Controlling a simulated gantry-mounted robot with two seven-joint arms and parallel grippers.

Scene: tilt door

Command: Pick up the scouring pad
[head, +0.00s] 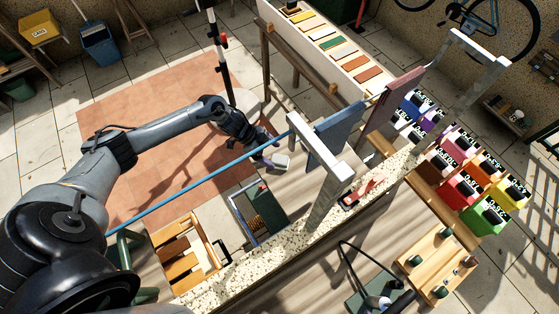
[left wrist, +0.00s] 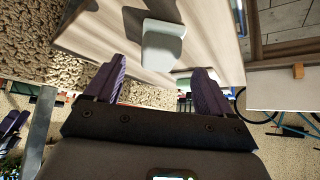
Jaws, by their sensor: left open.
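A pale grey-white block (head: 281,161), which looks like the scouring pad, lies on the wood-grained worktop in the head view. In the left wrist view the pale block (left wrist: 163,45) lies beyond my fingertips, roughly centred between them. My left gripper (head: 270,152) is beside the block in the head view, fingers apart. Its two purple fingers (left wrist: 157,80) show in the wrist view with nothing between them. I cannot tell whether a finger touches the block.
A dark tray (head: 237,210) with a brown item stands near the left gripper. A speckled ledge (head: 240,266) crosses the worktop below a blue rail (head: 190,185) and grey post. Wooden crate (head: 158,240) lies at left; coloured boxes (head: 470,200) stand at right.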

